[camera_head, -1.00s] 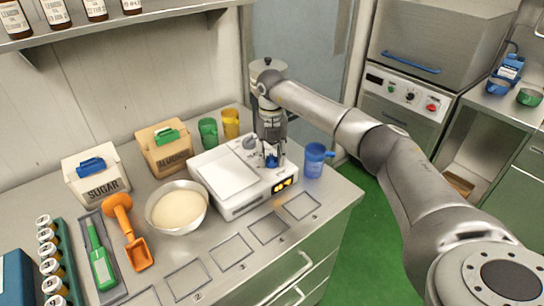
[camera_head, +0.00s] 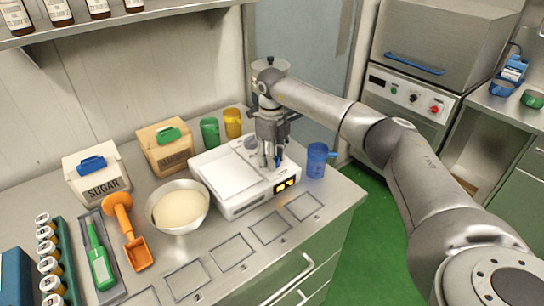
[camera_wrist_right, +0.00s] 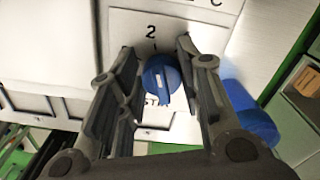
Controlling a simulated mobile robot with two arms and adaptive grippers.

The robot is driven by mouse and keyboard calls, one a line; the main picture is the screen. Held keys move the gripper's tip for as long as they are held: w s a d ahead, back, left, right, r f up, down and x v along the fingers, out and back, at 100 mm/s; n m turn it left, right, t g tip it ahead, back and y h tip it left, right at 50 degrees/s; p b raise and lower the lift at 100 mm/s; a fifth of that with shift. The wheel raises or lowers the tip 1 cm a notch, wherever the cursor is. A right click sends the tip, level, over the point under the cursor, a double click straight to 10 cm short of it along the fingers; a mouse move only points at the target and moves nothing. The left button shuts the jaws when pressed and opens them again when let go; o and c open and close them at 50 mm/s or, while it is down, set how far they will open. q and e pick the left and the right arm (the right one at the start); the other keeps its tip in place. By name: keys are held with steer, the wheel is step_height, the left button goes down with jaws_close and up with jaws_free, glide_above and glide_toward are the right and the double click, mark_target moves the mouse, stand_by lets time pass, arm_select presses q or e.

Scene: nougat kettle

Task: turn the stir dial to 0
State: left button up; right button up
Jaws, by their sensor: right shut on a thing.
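The stir dial is a round blue knob (camera_wrist_right: 155,74) with a short white line, on the white top of the machine (camera_head: 222,172). In the right wrist view the white line runs nearly up and down the picture. A printed "2" with a tick stands just above the dial; a partly hidden label is below it. My right gripper (camera_head: 271,163) points down at the front right of the machine. In the right wrist view its fingers (camera_wrist_right: 160,75) stand on either side of the dial, shut on it. In the head view the gripper hides the dial. My left gripper is out of view.
A blue mug (camera_head: 317,160) stands close to the right of the machine. A bowl of pale mixture (camera_head: 181,208) stands to its left. Green (camera_head: 210,131) and yellow (camera_head: 233,123) cups stand behind. The counter in front has bare marked squares.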

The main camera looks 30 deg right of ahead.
steer(key=n, duration=0.4)
steer(key=shift+a+n, duration=0.1)
steer(key=shift+n, duration=0.2)
steer(key=shift+s+r+n+b, duration=0.15)
steer(key=shift+n+b, duration=0.3)
steer(key=shift+n, duration=1.75)
steer(key=o, duration=1)
step_height(320, 180, up, 12)
steer(key=shift+f, duration=0.1)
